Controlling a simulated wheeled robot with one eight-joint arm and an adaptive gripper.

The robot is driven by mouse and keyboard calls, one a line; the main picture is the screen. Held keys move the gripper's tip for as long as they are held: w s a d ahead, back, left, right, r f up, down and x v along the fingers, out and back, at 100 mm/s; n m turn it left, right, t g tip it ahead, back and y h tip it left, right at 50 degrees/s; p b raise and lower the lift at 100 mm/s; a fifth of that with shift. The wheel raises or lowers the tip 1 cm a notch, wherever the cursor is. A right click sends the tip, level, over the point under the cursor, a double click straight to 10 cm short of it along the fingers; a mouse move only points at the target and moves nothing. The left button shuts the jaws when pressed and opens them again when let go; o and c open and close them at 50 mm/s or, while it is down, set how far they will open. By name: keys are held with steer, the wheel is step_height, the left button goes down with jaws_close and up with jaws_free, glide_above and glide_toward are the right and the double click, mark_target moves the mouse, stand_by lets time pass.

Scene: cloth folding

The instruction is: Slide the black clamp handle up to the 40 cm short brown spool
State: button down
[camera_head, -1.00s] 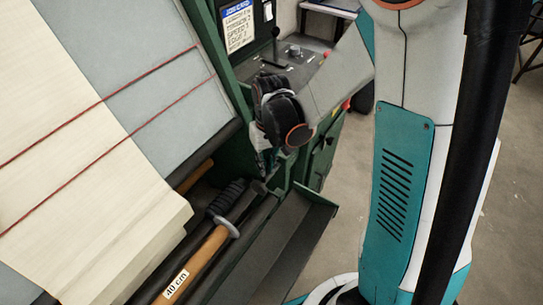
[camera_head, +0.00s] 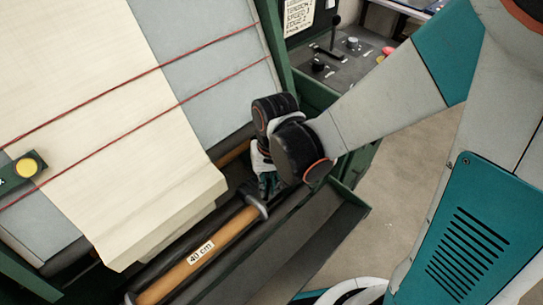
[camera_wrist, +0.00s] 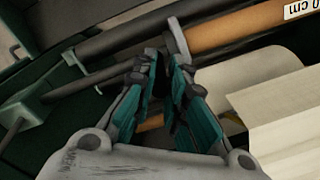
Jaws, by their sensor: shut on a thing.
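The short brown spool (camera_head: 218,240) with a "40 cm" label lies on a dark rod in the lower middle of the head view. It crosses the top right of the wrist view (camera_wrist: 235,33). A grey disc (camera_wrist: 180,42) stands at the spool's end near my gripper. My gripper (camera_head: 265,184) is beside that disc. In the wrist view its teal fingers (camera_wrist: 163,66) are closed around the dark clamp handle (camera_wrist: 167,74). The handle is mostly hidden between the fingers, so its exact gap to the spool cannot be told.
Cream cloth (camera_head: 120,130) with red lines hangs over the grey sloped panel left of my gripper. A dark tray (camera_head: 290,240) with a green edge runs along the front. A control panel (camera_head: 340,65) stands behind. Another brown roller (camera_head: 233,153) lies behind the gripper.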

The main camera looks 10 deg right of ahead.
steer(key=shift+s, duration=0.15)
steer(key=c, duration=1.6)
jaws_free()
steer(key=shift+a, duration=0.15)
